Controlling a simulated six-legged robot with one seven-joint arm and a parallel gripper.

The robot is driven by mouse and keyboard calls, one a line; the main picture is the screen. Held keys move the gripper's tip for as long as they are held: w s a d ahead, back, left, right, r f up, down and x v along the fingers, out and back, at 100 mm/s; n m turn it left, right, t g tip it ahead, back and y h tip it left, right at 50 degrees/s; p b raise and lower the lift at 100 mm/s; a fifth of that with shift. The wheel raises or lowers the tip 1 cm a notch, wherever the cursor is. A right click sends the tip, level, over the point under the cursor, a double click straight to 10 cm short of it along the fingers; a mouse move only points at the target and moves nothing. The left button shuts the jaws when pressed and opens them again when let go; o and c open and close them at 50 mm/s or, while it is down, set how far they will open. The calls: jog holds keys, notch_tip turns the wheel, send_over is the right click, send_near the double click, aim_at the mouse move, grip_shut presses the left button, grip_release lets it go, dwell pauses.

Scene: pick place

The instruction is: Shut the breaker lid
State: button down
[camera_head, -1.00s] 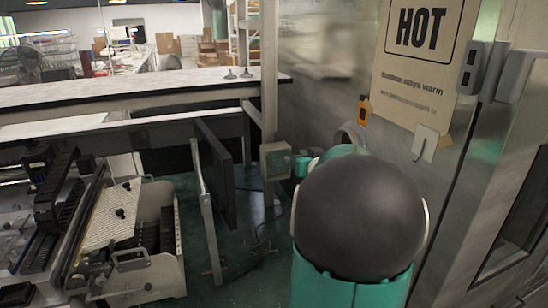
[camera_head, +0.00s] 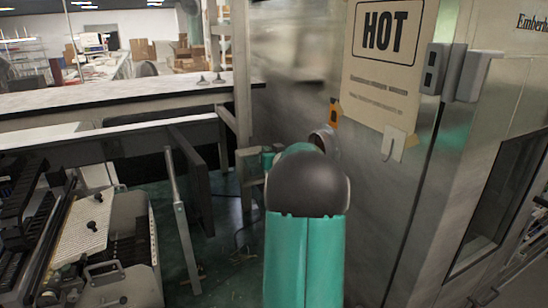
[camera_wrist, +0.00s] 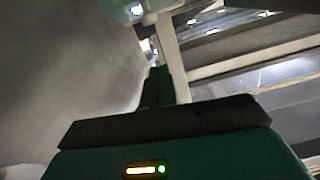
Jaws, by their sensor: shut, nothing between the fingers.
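My gripper (camera_wrist: 157,88) shows in the wrist view as dark green fingers, shut with nothing between them. In the head view my own teal and black arm hides most of it. A small grey box (camera_head: 248,163) on a post stands left of my arm in the head view; it may be the breaker, but I cannot make out a lid. A round grey ring-shaped part (camera_head: 325,139) shows just behind my arm by the metal wall; I cannot tell what it is. A pale green thing (camera_wrist: 122,9) lies beyond the fingers at the top of the wrist view.
A metal wall with a HOT sign (camera_head: 390,60) and a hook (camera_head: 393,145) stands close on the right. A grey machine (camera_head: 110,250) stands at left. A long counter (camera_head: 110,96) crosses behind. Upright panels (camera_head: 195,180) stand left of the post.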

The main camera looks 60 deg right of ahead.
jog(key=f, duration=0.4)
jog(key=shift+w+a, duration=0.1)
jog(key=shift+w, duration=0.2)
jog(key=shift+s+a+f+t, duration=0.1)
jog(key=shift+f+t, duration=0.2)
jog(key=shift+t, duration=0.1)
